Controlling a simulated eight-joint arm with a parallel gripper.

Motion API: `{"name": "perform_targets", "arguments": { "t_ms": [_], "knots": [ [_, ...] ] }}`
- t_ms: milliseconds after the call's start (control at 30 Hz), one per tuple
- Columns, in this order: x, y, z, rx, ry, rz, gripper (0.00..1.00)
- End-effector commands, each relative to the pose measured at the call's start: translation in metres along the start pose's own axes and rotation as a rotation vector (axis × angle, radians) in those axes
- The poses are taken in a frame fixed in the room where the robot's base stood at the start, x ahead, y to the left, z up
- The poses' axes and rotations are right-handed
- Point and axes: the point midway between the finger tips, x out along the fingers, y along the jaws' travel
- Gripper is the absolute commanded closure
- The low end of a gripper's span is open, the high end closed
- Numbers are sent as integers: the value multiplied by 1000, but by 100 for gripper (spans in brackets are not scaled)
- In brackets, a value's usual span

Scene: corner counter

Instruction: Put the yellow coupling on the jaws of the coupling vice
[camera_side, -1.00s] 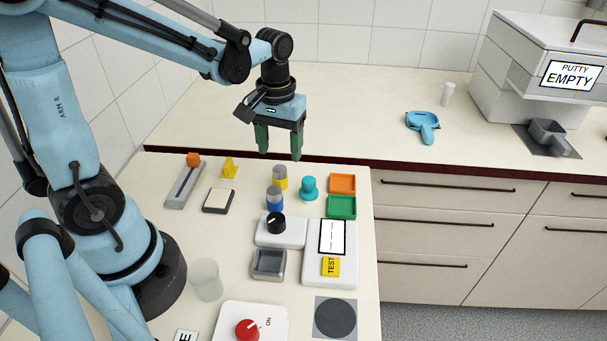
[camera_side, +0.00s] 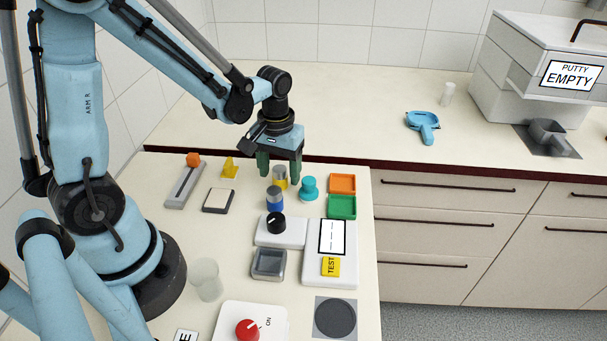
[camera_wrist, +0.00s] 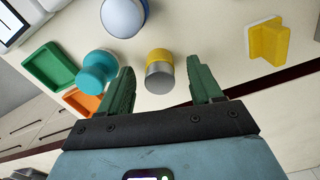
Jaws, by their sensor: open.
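The yellow coupling (camera_side: 280,183), a short upright cylinder with a yellow band and a grey metal part, stands on the counter. It also shows in the wrist view (camera_wrist: 159,70), between the fingers. My gripper (camera_side: 280,172) is open and empty, pointing down over the coupling, one green finger on either side in the picture. I cannot tell whether the fingertips reach down around it. In the wrist view my gripper (camera_wrist: 163,78) shows a gap on both sides of the coupling. I cannot say for sure which fixture is the coupling vice; a grey open-topped block (camera_side: 268,264) stands nearer the front.
A blue-and-grey cylinder (camera_side: 274,199) stands just in front, a teal knob-shaped piece (camera_side: 308,188) to the right. Orange (camera_side: 342,184) and green (camera_side: 342,207) trays lie further right. A yellow bracket (camera_side: 229,168) and a slide with an orange block (camera_side: 185,185) are left. A black-knobbed box (camera_side: 281,232) is in front.

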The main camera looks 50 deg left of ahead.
Motion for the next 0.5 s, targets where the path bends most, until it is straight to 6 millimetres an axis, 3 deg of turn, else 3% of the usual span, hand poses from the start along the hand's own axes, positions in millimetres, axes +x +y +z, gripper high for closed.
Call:
{"name": "perform_targets", "arguments": {
  "t_ms": [67, 400, 500],
  "knots": [
    [0, 0, 0, 0, 0, 0, 37],
    [0, 0, 0, 0, 0, 0, 89],
    [0, 0, 0, 0, 0, 0, 100]
  ]
}}
